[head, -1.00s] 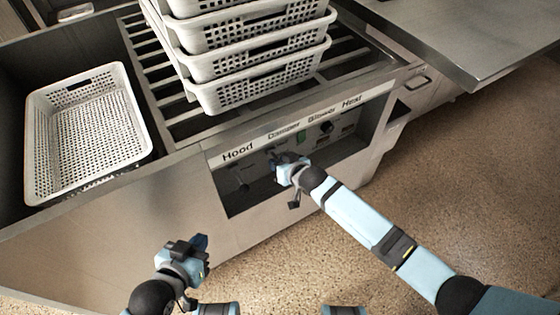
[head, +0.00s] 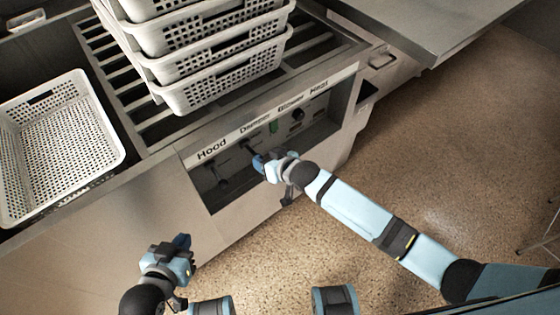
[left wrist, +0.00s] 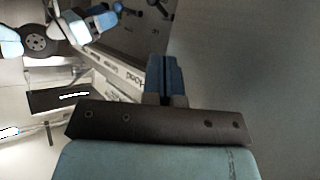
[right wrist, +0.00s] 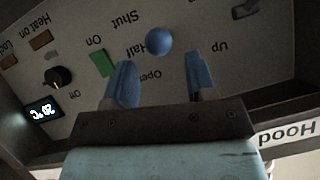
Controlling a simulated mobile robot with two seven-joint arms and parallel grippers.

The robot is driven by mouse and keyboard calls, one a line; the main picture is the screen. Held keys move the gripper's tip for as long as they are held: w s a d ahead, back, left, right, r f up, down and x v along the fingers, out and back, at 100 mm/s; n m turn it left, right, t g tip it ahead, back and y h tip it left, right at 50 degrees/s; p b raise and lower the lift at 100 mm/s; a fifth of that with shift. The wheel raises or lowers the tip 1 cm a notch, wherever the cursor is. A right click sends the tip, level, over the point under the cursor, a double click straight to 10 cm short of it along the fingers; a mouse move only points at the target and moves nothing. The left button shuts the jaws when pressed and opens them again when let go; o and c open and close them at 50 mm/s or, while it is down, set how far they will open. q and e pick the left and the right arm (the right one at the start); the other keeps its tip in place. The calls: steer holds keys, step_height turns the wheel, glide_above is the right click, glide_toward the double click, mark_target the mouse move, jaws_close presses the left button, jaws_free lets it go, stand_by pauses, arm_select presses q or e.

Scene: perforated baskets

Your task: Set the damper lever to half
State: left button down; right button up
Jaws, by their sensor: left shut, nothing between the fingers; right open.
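The damper lever ends in a blue ball knob (right wrist: 159,41). In the right wrist view the knob stands just beyond and between the fingertips, nearer the left finger, beside the upside-down "Half" label. "Shut" and "Open" are printed on either side. My right gripper (right wrist: 160,80) is open and empty, pointed at the panel; no contact with the knob shows. In the head view the right gripper (head: 262,160) is in front of the recess under "Damper", partly hiding the lever. My left gripper (head: 184,242) is shut and empty, low in front of the cabinet; its fingers show in the left wrist view (left wrist: 164,75).
The recessed panel also holds the hood lever (head: 221,180), a green switch (right wrist: 103,63), a black knob (right wrist: 58,77) and a lit display (right wrist: 42,111). White perforated baskets (head: 225,82) are stacked on the rack above. Another basket (head: 60,150) sits left.

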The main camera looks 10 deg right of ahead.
arm_select(q)
steer(key=shift+s+a+f+p, duration=0.15)
steer(key=shift+a+f+p, duration=0.05)
steer(key=shift+p, duration=0.45)
arm_select(e)
steer(key=v, duration=0.7)
steer(key=shift+s+r, duration=0.2)
steer(key=shift+s, duration=0.1)
steer(key=shift+d, duration=0.15)
